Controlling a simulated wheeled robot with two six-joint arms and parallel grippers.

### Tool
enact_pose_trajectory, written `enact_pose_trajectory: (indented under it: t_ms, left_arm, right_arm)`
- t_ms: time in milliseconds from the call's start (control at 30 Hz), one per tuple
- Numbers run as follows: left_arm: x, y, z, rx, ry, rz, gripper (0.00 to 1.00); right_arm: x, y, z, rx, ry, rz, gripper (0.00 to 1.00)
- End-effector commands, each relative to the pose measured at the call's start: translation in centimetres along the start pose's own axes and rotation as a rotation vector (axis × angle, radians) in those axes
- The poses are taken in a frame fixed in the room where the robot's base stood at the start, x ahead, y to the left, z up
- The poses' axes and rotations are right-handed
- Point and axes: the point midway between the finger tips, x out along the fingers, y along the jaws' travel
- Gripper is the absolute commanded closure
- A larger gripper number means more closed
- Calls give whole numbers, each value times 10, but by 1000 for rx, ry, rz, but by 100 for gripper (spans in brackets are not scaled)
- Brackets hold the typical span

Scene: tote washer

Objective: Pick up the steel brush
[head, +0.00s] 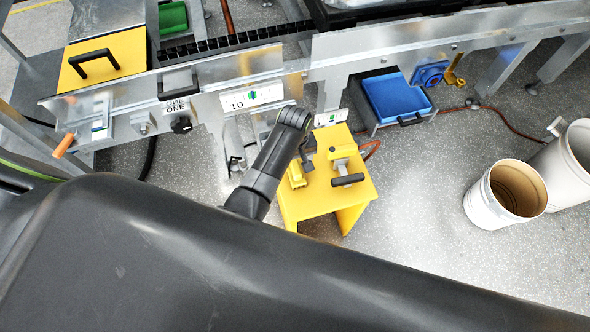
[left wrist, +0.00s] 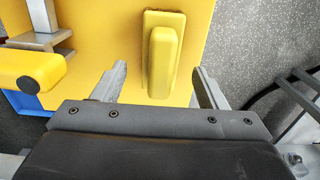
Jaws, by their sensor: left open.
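A yellow block with a raised grip, which looks like the steel brush (head: 297,174), lies on a small yellow stand (head: 312,204). No bristles show. In the left wrist view the block (left wrist: 162,60) lies between the two fingers of my left gripper (left wrist: 160,86), with a gap on each side. The fingers are open and apart from it. In the head view the left gripper (head: 307,156) is small and dark, just above the block. My right gripper is not in view.
A yellow and steel tool with a dark handle (head: 345,172) is on the same stand, right of the block. A metal conveyor frame (head: 340,62) runs behind. A white bucket (head: 485,205) stands on open floor.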

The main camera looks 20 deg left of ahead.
Motion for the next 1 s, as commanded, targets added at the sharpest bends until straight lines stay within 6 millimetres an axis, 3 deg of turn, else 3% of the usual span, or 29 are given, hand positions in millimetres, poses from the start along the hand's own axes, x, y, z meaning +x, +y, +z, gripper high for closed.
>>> enact_pose_trajectory:
  t_ms: [200,467,867,1000]
  left_arm:
    - [28,-1,2,1,0,-1,34]
    - [30,-1,2,0,0,1,34]
    - [30,-1,2,0,0,0,83]
    - [30,0,2,0,0,1,84]
  right_arm:
    - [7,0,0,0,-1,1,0]
    - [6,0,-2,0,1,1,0]
    - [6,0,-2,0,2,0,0]
    - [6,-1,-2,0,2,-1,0]
